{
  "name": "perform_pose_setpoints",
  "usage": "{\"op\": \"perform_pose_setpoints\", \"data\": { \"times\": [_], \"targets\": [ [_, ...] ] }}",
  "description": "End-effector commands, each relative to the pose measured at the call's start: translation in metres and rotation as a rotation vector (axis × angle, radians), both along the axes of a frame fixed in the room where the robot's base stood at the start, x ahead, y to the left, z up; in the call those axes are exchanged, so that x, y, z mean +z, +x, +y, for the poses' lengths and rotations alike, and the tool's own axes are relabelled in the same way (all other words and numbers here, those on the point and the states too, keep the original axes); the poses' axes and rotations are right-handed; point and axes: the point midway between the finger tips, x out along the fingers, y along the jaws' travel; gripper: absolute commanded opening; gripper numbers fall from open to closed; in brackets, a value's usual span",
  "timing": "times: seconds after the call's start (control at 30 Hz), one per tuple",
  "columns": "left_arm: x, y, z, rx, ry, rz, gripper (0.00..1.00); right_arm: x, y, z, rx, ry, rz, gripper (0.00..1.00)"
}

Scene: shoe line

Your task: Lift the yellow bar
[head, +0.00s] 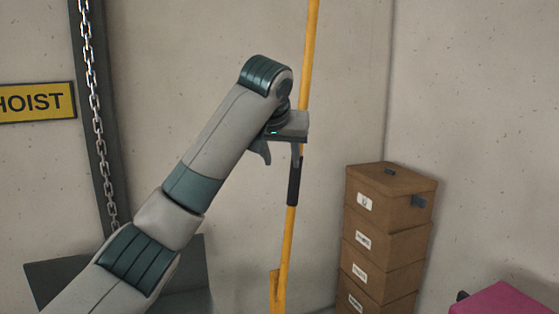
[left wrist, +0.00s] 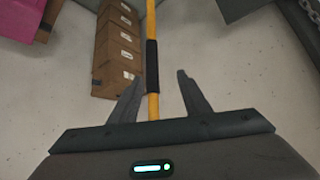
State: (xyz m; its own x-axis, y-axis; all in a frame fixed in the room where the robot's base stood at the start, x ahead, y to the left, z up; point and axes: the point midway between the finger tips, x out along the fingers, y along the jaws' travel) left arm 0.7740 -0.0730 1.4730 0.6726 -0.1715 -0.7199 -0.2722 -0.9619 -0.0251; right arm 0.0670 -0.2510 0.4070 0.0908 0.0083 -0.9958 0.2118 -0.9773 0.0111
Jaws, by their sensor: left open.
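The yellow bar (head: 309,55) stands nearly upright, leaning slightly, in the head view. It has a black grip sleeve (head: 293,182) partway down and a wider yellow piece near the bottom of the picture. My left gripper (head: 281,155) is at the bar, just above the sleeve. In the left wrist view the yellow bar (left wrist: 153,106) runs between the two open fingers of my left gripper (left wrist: 157,90), with gaps on both sides. The black sleeve (left wrist: 152,66) lies just beyond the fingertips there. My right gripper is not in view.
A stack of brown boxes (head: 384,240) stands right of the bar, also seen in the left wrist view (left wrist: 117,50). A pink object (head: 503,299) is at lower right. A chain (head: 92,80) hangs at left beside a yellow HOIST sign (head: 36,102). A plain wall is behind.

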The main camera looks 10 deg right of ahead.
Motion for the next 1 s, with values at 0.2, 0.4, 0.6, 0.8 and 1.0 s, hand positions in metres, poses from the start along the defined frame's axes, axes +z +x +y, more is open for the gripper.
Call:
{"op": "perform_pose_setpoints", "data": {
  "times": [0.2,0.4,0.6,0.8,1.0],
  "targets": [
    [0.02,-0.02,0.005,0.0,0.0,-0.001,0.43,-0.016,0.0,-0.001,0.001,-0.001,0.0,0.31],
    [0.028,-0.027,0.006,0.0,0.0,0.0,0.43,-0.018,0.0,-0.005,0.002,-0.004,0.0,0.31],
    [0.029,-0.027,0.006,0.0,0.0,0.001,0.43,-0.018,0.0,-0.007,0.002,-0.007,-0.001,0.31],
    [0.025,-0.026,0.007,-0.001,-0.001,0.003,0.43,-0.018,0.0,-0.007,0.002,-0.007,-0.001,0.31],
    [-0.008,-0.02,0.01,-0.016,-0.011,0.025,0.43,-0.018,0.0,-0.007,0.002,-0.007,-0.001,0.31]
  ]
}}
